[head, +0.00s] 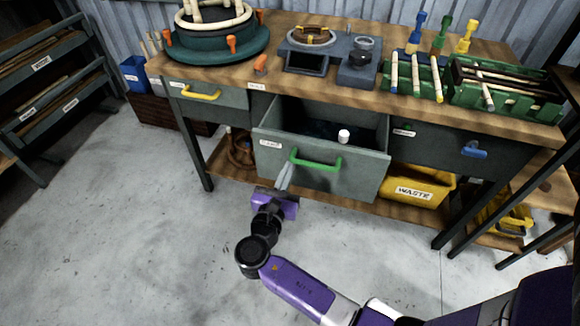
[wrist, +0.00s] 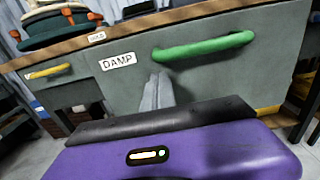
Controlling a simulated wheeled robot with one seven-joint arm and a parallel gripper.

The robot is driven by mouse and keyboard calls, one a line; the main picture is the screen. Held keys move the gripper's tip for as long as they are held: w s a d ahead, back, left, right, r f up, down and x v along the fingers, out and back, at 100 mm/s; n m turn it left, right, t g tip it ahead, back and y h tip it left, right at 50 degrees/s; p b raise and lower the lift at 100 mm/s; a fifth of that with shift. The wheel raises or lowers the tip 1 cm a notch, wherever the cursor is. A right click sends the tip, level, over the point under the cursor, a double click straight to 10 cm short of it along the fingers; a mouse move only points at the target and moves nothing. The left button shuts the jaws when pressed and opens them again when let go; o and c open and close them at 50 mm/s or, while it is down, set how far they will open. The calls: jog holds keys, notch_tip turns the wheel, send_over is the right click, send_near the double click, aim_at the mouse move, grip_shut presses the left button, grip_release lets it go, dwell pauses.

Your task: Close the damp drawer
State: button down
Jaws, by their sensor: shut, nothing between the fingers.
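The damp drawer (head: 325,175) is the middle drawer of the workbench and stands pulled out, with its inside showing from above. It has a green bar handle (head: 316,161) and a white label. In the wrist view its front (wrist: 205,85) fills the middle, with the DAMP label (wrist: 118,61) and the green handle (wrist: 204,46). My gripper (head: 283,176) is shut and empty, its fingers close to the drawer front, left of and below the handle. In the wrist view the fingertips (wrist: 158,78) point at the front; I cannot tell whether they touch it. A small white cylinder (head: 344,136) shows inside the drawer.
A left drawer with a yellow handle (head: 201,93) and a right one with a blue handle (head: 474,150) are shut. A yellow WASTE bin (head: 417,189) sits on the lower shelf. The bench top (head: 290,79) holds tools and trays. The floor (head: 130,230) at left is clear.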

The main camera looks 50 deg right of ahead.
jog(key=shift+x, duration=1.1)
jog(key=shift+w+d, duration=0.2)
jog(key=shift+d, duration=0.5)
jog(key=b+x, duration=0.2)
jog(key=x, duration=1.5)
jog(key=shift+w+d, duration=0.15)
jog(key=shift+d, duration=0.4)
